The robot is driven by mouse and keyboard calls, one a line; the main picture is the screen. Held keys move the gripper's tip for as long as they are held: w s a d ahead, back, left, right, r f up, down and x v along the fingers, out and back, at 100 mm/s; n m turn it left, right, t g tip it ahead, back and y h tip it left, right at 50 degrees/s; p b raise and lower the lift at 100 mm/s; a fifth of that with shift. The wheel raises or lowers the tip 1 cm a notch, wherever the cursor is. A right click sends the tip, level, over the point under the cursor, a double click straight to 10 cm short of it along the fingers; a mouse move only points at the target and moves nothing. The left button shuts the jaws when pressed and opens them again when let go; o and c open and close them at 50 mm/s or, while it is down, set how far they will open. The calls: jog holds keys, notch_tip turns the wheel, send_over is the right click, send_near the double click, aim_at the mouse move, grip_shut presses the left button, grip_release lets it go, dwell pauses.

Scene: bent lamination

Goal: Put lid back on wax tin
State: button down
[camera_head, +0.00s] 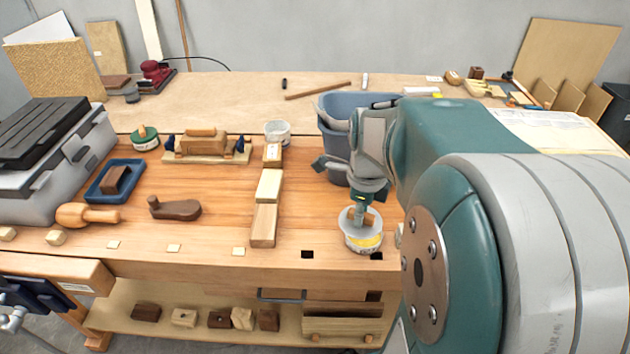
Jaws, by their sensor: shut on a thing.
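The wax tin (369,242), a round tin with a yellow and white side, stands upright near the front edge of the workbench, right of centre. A pale grey disc, the lid (348,221), is over the top of the tin. My gripper (361,203) points down from above and is shut on the middle of the lid. The lid covers the tin's opening from this view. I cannot tell whether the lid touches the tin's rim all round or sits slightly above it.
A grey-blue bin (335,150) stands behind my gripper. Wooden blocks (264,222) lie in a row to the left.

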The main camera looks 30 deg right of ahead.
jog(key=shift+w+d+f, duration=0.45)
jog(key=shift+d+f, duration=0.25)
jog(key=shift+f, duration=0.4)
jog(key=shift+w+d+f, duration=0.45)
jog(key=shift+d+f, duration=0.3)
jog(key=shift+f, duration=0.35)
jog(key=shift+w+d+f, duration=0.45)
jog(key=shift+d+f, duration=0.25)
jog(key=shift+f, duration=0.4)
jog(key=shift+f, duration=0.3)
jog(key=shift+f, duration=0.15)
jog(key=shift+f, duration=0.25)
jog(key=shift+f, duration=0.7)
jog(key=c, duration=0.5)
grip_release()
